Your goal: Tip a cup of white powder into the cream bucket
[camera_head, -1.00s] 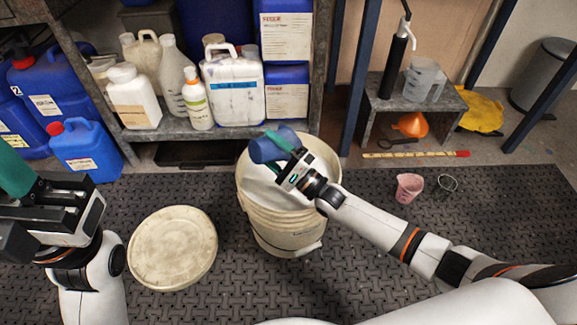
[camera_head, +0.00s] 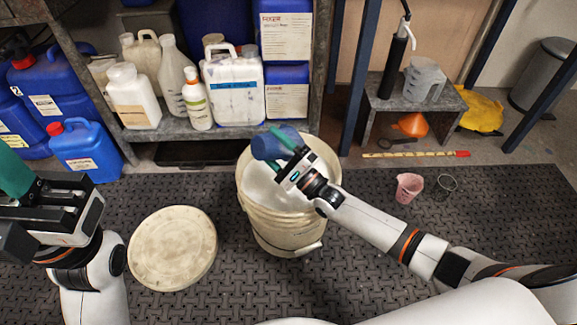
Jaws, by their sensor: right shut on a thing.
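The cream bucket (camera_head: 285,229) stands open on the dark mat, with white contents (camera_head: 272,192) inside. My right gripper (camera_head: 285,151) is shut on a blue cup (camera_head: 268,146) above the back part of the bucket's mouth. The cup is tilted; its opening is not clearly seen, and I cannot tell whether powder is left in it. My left gripper (camera_head: 16,172) is at the left edge, away from the bucket. Its teal finger end is partly cut off by the frame, so its opening does not show.
A round cream lid (camera_head: 172,248) lies on the mat left of the bucket. A pink cup (camera_head: 409,187) and a clear cup (camera_head: 446,186) stand to the right. A shelf (camera_head: 235,130) with bottles and jugs is behind. A low stool (camera_head: 385,104) holds a clear jug (camera_head: 423,80).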

